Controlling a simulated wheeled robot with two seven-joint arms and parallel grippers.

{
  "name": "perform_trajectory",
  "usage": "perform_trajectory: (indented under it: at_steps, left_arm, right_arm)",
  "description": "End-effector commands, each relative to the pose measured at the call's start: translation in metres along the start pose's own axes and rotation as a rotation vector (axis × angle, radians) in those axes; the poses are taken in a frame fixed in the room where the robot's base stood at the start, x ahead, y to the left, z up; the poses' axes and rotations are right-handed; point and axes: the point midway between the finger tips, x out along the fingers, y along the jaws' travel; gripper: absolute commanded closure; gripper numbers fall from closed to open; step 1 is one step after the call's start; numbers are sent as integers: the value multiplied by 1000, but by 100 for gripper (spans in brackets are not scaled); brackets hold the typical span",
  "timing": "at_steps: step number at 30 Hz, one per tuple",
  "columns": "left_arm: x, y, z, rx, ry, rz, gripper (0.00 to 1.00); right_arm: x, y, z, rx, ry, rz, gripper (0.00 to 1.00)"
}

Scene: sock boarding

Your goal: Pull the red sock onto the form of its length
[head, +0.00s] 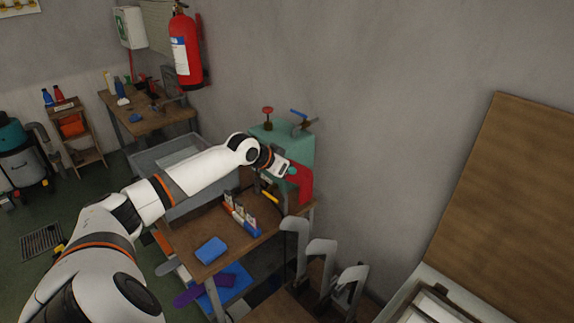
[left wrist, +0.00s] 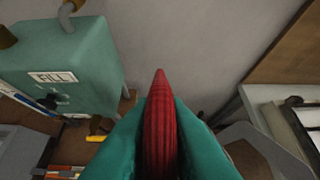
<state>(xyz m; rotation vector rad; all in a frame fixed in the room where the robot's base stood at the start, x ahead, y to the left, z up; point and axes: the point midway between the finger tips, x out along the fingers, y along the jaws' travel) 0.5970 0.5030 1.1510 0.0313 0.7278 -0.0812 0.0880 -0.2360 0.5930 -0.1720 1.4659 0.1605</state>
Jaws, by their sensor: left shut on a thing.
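The red sock (head: 304,186) hangs from my left gripper (head: 289,171), in front of the green machine and above the table's right end. In the left wrist view the ribbed red sock (left wrist: 160,130) stands edge-on between the teal fingers of the left gripper (left wrist: 160,145), which are shut on it. Three grey, bent forms stand upright in a row at the lower middle: the nearest to the sock (head: 293,240), a middle one (head: 320,258) and a front one (head: 349,285). They look bare, and the sock is apart from them. My right gripper is in neither view.
A green machine (head: 305,142) stands against the wall; the left wrist view shows its FILL label (left wrist: 52,77). The wooden table (head: 190,232) holds a blue cloth (head: 211,250) and small labelled holders (head: 240,215). A grey tub (head: 150,160) is behind. A pale press (head: 430,300) is at right.

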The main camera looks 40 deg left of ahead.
Motion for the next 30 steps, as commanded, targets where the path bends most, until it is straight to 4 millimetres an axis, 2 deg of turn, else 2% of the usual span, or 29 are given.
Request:
perform_trajectory:
  at_steps: [3, 11, 30]
  left_arm:
    - [11, -1, -12, 0, 2, -1, 99]
    - [23, 0, -26, 0, 0, 0, 99]
    - [24, 0, -27, 0, 0, 0, 99]
  right_arm:
    - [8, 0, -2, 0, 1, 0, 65]
    - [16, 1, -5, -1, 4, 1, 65]
    - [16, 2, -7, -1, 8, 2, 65]
